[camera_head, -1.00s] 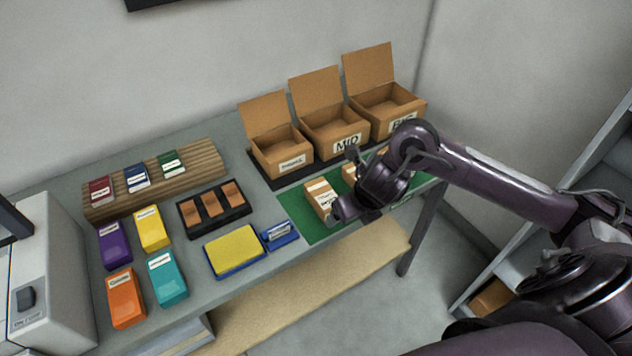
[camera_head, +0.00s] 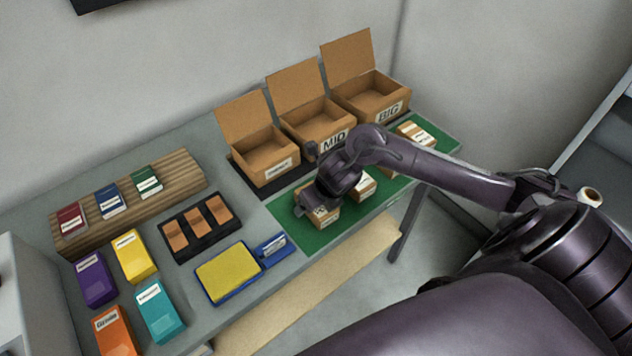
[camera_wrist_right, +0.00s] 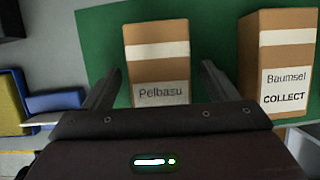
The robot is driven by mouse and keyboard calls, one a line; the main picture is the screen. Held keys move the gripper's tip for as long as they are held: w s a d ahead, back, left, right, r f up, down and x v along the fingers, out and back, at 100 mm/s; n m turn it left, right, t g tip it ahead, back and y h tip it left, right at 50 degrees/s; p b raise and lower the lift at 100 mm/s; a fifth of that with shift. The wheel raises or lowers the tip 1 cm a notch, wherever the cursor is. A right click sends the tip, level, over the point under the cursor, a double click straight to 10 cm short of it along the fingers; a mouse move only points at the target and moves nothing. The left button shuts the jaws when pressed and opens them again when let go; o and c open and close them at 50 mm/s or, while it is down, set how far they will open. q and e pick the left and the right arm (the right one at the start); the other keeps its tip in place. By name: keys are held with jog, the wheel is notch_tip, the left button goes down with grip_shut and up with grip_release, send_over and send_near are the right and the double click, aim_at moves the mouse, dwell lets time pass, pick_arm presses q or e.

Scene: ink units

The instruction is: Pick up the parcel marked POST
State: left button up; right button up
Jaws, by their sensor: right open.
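Several brown parcels with white labels stand on a green mat (camera_head: 289,231). In the right wrist view, a parcel (camera_wrist_right: 157,65) labelled "Pelbasu" lies between the fingers of my right gripper (camera_wrist_right: 160,66); any lower line on its label is hidden by the gripper body. To its right a parcel (camera_wrist_right: 279,52) reads "Baumsel COLLECT". In the head view my right gripper (camera_head: 308,200) is over the leftmost parcel (camera_head: 327,217) and covers part of it. Other parcels are at the middle (camera_head: 364,185) and far end (camera_head: 415,134). I can read POST on none. My left gripper is out of view.
Open cartons, a small one (camera_head: 267,164), MID (camera_head: 333,139) and BIG (camera_head: 389,112), stand behind the mat. Left of it are a yellow ink pad (camera_head: 228,273), a blue block (camera_head: 272,248), a black tray (camera_head: 191,250) and coloured ink boxes (camera_head: 159,310).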

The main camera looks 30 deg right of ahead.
jog(key=shift+w+f, duration=0.25)
jog(key=shift+f, duration=0.25)
jog(key=shift+s, duration=0.1)
jog(key=shift+f, duration=0.1)
jog(key=shift+c, duration=0.3)
jog(key=c, duration=1.1)
